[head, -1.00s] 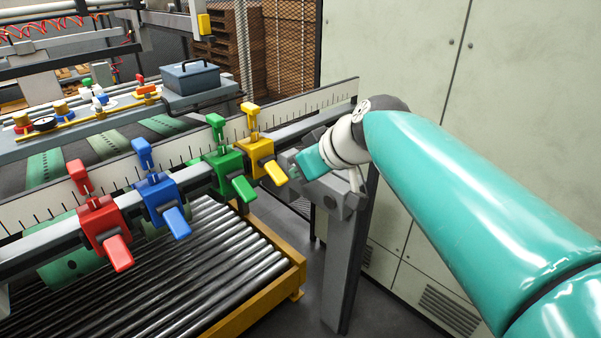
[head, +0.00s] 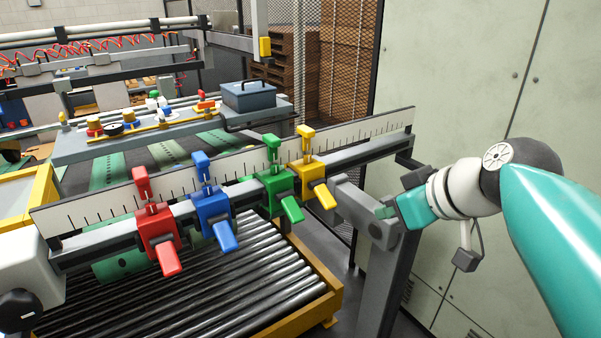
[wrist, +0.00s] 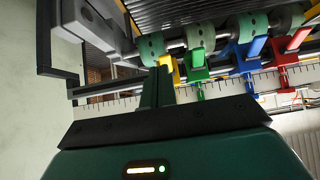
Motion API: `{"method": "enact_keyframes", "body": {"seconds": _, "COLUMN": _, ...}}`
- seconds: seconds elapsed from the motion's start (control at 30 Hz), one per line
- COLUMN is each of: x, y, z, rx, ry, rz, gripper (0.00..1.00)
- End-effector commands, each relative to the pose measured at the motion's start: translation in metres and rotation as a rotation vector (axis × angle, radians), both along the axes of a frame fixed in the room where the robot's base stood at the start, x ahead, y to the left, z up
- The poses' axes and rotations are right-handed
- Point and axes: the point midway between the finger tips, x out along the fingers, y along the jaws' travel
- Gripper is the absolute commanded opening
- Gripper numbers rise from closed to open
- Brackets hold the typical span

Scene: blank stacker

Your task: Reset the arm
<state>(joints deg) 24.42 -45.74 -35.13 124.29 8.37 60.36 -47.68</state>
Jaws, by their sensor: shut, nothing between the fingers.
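My gripper (head: 385,212) is at the right in the head view, at the end of my teal and white arm. It points left toward the grey post at the end of the ruled rail. It is shut and empty. In the wrist view its dark green fingers (wrist: 157,88) are together, with the clamps beyond them. Whether it touches the post cannot be told.
A ruled rail (head: 85,208) carries red (head: 157,228), blue (head: 212,208), green (head: 277,183) and yellow (head: 312,172) clamps. A roller conveyor (head: 220,285) lies below. A grey post (head: 388,280) and pale cabinets (head: 460,100) stand at the right. A blue-grey box (head: 248,96) sits behind.

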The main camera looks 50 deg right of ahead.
Motion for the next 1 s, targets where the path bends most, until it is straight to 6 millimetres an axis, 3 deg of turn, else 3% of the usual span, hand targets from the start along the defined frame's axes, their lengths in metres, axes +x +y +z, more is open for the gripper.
{"method": "enact_keyframes", "body": {"seconds": 0.23, "x": 0.003, "y": 0.002, "z": -0.001, "rx": 0.002, "ry": 0.004, "rz": 0.004, "gripper": 0.0}}
{"method": "enact_keyframes", "body": {"seconds": 0.37, "x": 0.03, "y": 0.024, "z": -0.009, "rx": 0.02, "ry": 0.033, "rz": 0.038, "gripper": 0.0}}
{"method": "enact_keyframes", "body": {"seconds": 0.47, "x": 0.067, "y": 0.062, "z": -0.023, "rx": 0.045, "ry": 0.084, "rz": 0.084, "gripper": 0.0}}
{"method": "enact_keyframes", "body": {"seconds": 0.63, "x": 0.121, "y": 0.158, "z": -0.064, "rx": 0.069, "ry": 0.201, "rz": 0.166, "gripper": 0.0}}
{"method": "enact_keyframes", "body": {"seconds": 0.8, "x": 0.135, "y": 0.242, "z": -0.108, "rx": 0.051, "ry": 0.294, "rz": 0.214, "gripper": 0.0}}
{"method": "enact_keyframes", "body": {"seconds": 0.9, "x": 0.134, "y": 0.267, "z": -0.123, "rx": 0.039, "ry": 0.318, "rz": 0.224, "gripper": 0.0}}
{"method": "enact_keyframes", "body": {"seconds": 1.0, "x": 0.133, "y": 0.277, "z": -0.129, "rx": 0.034, "ry": 0.328, "rz": 0.223, "gripper": 0.0}}
